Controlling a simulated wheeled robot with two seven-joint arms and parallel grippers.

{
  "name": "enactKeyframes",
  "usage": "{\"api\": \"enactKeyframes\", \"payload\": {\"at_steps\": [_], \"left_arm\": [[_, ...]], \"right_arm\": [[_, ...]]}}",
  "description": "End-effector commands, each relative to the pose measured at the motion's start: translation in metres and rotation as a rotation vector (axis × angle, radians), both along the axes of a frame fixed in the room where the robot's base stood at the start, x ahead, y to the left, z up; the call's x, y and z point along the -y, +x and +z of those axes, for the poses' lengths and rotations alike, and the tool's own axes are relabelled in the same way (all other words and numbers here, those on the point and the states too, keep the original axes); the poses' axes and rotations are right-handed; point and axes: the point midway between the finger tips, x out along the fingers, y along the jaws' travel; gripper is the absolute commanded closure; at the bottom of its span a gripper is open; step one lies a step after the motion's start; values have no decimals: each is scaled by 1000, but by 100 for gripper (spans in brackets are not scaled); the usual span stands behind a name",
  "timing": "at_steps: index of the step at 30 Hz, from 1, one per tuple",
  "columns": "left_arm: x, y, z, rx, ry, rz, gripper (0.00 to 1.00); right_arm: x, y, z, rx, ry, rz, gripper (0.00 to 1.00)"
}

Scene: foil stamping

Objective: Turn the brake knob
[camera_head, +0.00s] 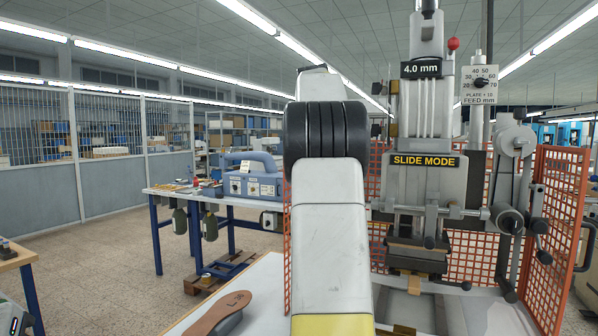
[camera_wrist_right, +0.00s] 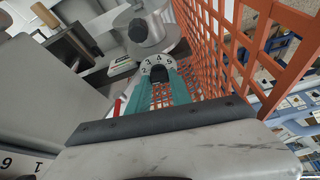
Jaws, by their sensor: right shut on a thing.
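The brake knob (camera_wrist_right: 158,75) is a small black knob on a pale round dial marked with numbers, of which 2, 3, 4 and 5 show in the right wrist view. My right gripper (camera_wrist_right: 160,82) has teal fingers, one on each side of the knob, and is shut on it. In the head view my right arm stands large in the middle and hides this gripper and the knob. My left gripper is not in view.
The stamping machine (camera_head: 420,180) stands on the right, with a feed dial (camera_head: 480,83) above. An orange mesh guard (camera_wrist_right: 265,45) is close to my right gripper. A leather insole (camera_head: 222,312) lies on the white table at the front. A blue device (camera_head: 252,178) stands on the bench behind.

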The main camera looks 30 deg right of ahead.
Motion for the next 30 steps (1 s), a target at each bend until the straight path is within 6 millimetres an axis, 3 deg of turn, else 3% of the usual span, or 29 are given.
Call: {"api": "enactKeyframes", "payload": {"at_steps": [7, 8, 10, 11, 22, 30], "left_arm": [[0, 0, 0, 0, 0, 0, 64], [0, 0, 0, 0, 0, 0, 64], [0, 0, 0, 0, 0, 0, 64], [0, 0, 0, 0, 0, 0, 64], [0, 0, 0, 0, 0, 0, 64], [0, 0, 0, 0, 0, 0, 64]], "right_arm": [[0, 0, 0, 0, 0, 0, 100], [0, 0, 0, 0, 0, 0, 69], [0, 0, 0, 0, 0, 1, 55], [0, 0, 0, 0, 0, 1, 53], [-1, 0, 4, 1, -1, 1, 53], [-15, -8, 43, 3, -3, 2, 53]]}}
